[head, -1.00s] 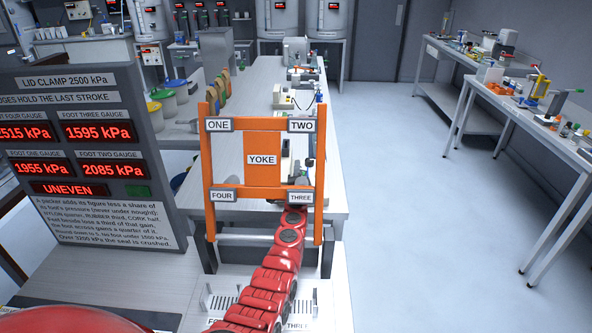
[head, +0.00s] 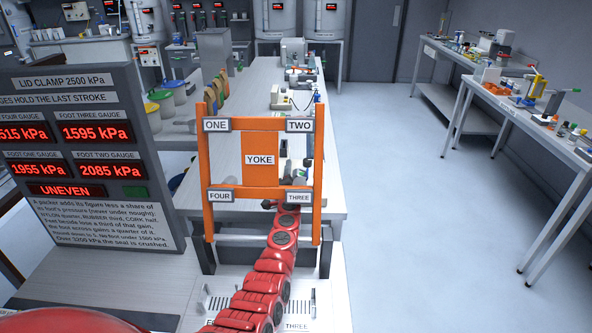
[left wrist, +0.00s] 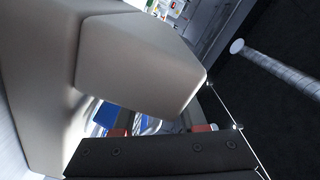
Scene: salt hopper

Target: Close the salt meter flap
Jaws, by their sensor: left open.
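My left arm reaches forward, and its gripper (head: 297,172) is seen through the lower right of the orange yoke frame, partly hidden by it. The gripper is open, with nothing visible between its fingers. I cannot make out the salt meter or its flap with certainty in the head view. In the left wrist view a large beige-grey angular body (left wrist: 140,55) fills the upper left, very close to the camera. I cannot tell whether it belongs to the meter. My right gripper is not in view.
The orange yoke frame (head: 259,187) stands upright around my line of reach. A grey gauge panel (head: 88,82) stands on the left. The long bench (head: 258,88) runs away behind the yoke. A side table (head: 505,110) stands right, with clear floor (head: 400,220) between.

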